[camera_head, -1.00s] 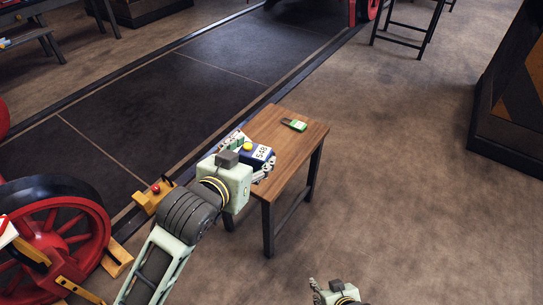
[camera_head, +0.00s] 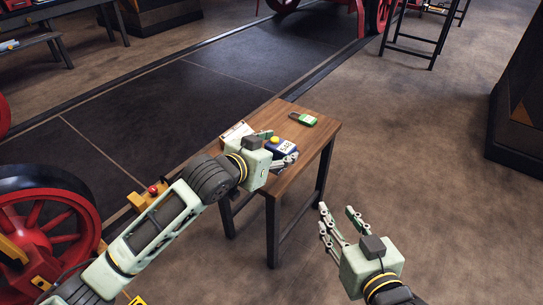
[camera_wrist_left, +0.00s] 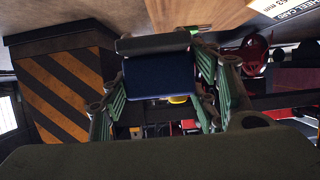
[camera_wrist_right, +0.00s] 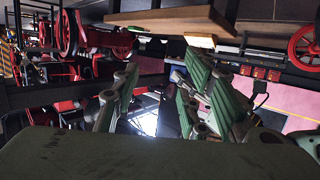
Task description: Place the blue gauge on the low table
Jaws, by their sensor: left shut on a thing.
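The blue gauge (camera_head: 281,148) has a white label reading 548 and a yellow knob. It is at the low wooden table (camera_head: 300,158), over its near part; I cannot tell whether it touches the top. My left gripper (camera_head: 280,147) is shut on the gauge. In the left wrist view the gauge's dark blue body (camera_wrist_left: 160,77) sits between the fingers, with the tabletop (camera_wrist_left: 205,14) at the top of the picture. My right gripper (camera_head: 340,216) is open and empty, to the right of the table, with its fingers apart in the right wrist view (camera_wrist_right: 155,100).
A green device (camera_head: 303,119) lies at the table's far end. A white card (camera_head: 236,132) lies on the table's left side. A red wheel (camera_head: 50,225) stands at the left. A dark stand (camera_head: 418,30) is at the back right. The floor right of the table is clear.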

